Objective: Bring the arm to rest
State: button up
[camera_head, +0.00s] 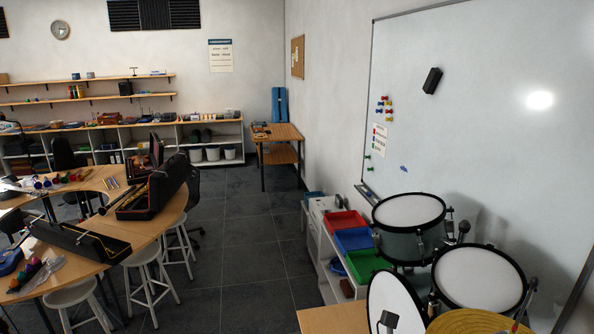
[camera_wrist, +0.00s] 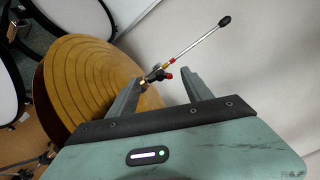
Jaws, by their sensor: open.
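My gripper (camera_wrist: 165,80) shows in the wrist view with its two grey fingers spread apart. No object is clamped between them. Beyond the fingertips is a metal rod (camera_wrist: 195,43) with a black tip and a red-and-brass fitting at its lower end; whether a finger touches the fitting, I cannot tell. A bronze cymbal (camera_wrist: 85,85) lies left of and behind the left finger. I cannot make out my gripper in the head view.
Grey drums (camera_head: 408,212) and the cymbal (camera_head: 480,322) crowd the lower right, beside a whiteboard (camera_head: 470,110). A low shelf with coloured trays (camera_head: 345,222) stands left of them. A curved table (camera_head: 80,265) with instrument cases and stools fills the left. The dark tiled floor (camera_head: 245,240) between is clear.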

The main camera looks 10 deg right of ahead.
jog(key=shift+c, duration=0.2)
grip_shut()
dwell(0.6)
jog(key=shift+r+p, duration=0.15)
jog(key=shift+p, duration=0.2)
jog(key=shift+r+n+p, duration=0.1)
jog(key=shift+n+p, duration=0.4)
jog(key=shift+p, duration=0.5)
jog(key=shift+c, duration=2.2)
grip_release()
jog(key=shift+n+p, duration=0.3)
jog(key=shift+o, duration=0.7)
jog(key=shift+f, duration=0.25)
jog(key=o, duration=0.4)
